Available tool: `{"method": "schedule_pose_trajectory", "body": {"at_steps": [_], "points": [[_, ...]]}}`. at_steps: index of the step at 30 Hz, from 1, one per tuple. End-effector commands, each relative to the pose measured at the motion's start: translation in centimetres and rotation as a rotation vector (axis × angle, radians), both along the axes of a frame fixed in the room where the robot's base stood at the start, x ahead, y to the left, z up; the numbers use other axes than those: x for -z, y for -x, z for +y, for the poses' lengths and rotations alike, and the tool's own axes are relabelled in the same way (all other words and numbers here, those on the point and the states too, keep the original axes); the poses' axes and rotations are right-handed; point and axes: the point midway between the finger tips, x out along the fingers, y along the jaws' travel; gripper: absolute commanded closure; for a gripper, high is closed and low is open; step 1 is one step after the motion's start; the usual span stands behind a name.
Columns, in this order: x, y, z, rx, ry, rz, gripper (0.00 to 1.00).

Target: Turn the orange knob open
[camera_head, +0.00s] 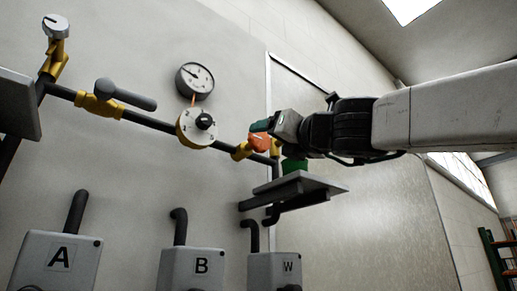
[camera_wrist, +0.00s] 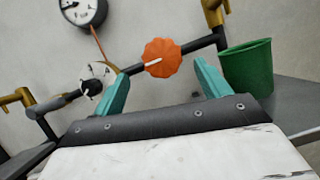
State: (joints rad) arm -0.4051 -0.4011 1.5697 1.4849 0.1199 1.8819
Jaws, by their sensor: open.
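The orange knob (camera_wrist: 162,58) is a scalloped disc with a white pointer line, mounted on a dark pipe along the wall. In the wrist view it lies ahead of and between the two teal fingers of my gripper (camera_wrist: 158,84), which are apart with nothing between their tips. In the head view the orange knob (camera_head: 259,142) shows just left of my gripper (camera_head: 268,130), and the near finger looks close to it. I cannot tell whether they touch.
A green cup (camera_wrist: 247,67) stands on a grey shelf (camera_head: 300,184) right of the knob. A gauge (camera_head: 194,81), a round dial with a black knob (camera_head: 197,127) and a grey-handled valve (camera_head: 125,95) are to the left. Boxes A (camera_head: 60,262), B (camera_head: 192,269) and W (camera_head: 275,268) are below.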

Motion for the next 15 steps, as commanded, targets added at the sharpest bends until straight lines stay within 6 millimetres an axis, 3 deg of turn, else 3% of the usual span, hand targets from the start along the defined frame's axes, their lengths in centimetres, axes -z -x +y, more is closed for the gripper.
{"method": "schedule_pose_trajectory", "body": {"at_steps": [9, 15], "points": [[-1.8, -4.2, 1.9, 0.008, 0.004, -0.001, 0.24], [-2.5, -5.5, 2.8, 0.007, 0.004, -0.001, 0.24]]}}
